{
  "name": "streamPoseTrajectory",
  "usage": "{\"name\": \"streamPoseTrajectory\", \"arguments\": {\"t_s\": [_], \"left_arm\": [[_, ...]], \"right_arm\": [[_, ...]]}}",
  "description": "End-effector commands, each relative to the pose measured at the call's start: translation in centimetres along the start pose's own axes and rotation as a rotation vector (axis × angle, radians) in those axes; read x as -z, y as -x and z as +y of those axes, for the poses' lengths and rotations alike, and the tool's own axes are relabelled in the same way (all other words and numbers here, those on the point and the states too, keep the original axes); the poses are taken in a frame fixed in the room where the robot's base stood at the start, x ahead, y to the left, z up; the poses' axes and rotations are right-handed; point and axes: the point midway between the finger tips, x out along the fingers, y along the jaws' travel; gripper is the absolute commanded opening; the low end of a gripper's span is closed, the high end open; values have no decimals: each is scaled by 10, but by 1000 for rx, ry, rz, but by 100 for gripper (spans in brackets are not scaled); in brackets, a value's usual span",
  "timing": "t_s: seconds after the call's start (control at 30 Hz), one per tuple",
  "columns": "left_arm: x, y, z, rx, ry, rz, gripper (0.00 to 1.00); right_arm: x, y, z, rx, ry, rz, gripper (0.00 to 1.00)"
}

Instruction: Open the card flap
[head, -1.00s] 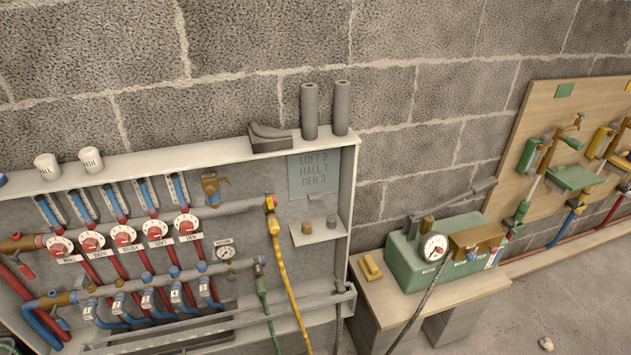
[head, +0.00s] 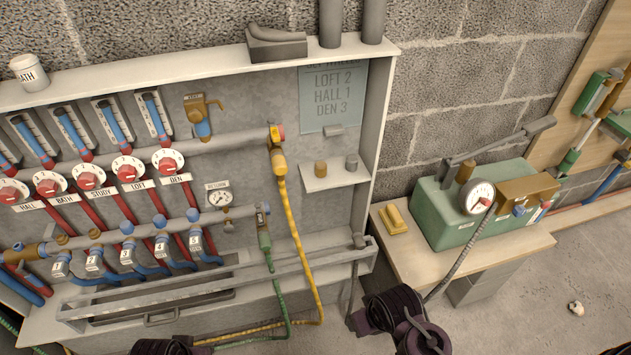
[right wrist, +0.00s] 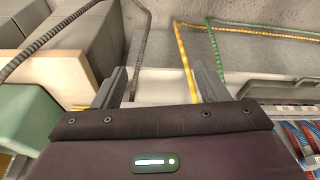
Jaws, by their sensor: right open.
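The blue-grey card (head: 333,98) is on the back panel of the manifold cabinet, at the upper right. The card looks flat against the panel. My right gripper (right wrist: 160,72) is open and empty in the right wrist view, apart from the card, which is not seen there. In the head view only dark parts of my arms show at the bottom edge; my left gripper is not visible.
Two grey tubes (head: 373,18) and a grey block (head: 276,44) stand on the cabinet top. A small shelf (head: 335,177) with two plugs juts out below the card. Yellow (head: 296,235) and green hoses hang left of it. A green gauge box (head: 452,218) stands at right.

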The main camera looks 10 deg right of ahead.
Motion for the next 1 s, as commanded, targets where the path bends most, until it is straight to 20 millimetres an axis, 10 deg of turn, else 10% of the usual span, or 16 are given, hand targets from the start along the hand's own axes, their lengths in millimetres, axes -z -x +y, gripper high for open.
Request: {"name": "streamPoseTrajectory", "arguments": {"t_s": [0.27,1.0], "left_arm": [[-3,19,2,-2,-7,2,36],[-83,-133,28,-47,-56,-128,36]], "right_arm": [[71,48,11,-26,-34,245,67],[319,130,65,-94,-113,1212,67]]}}
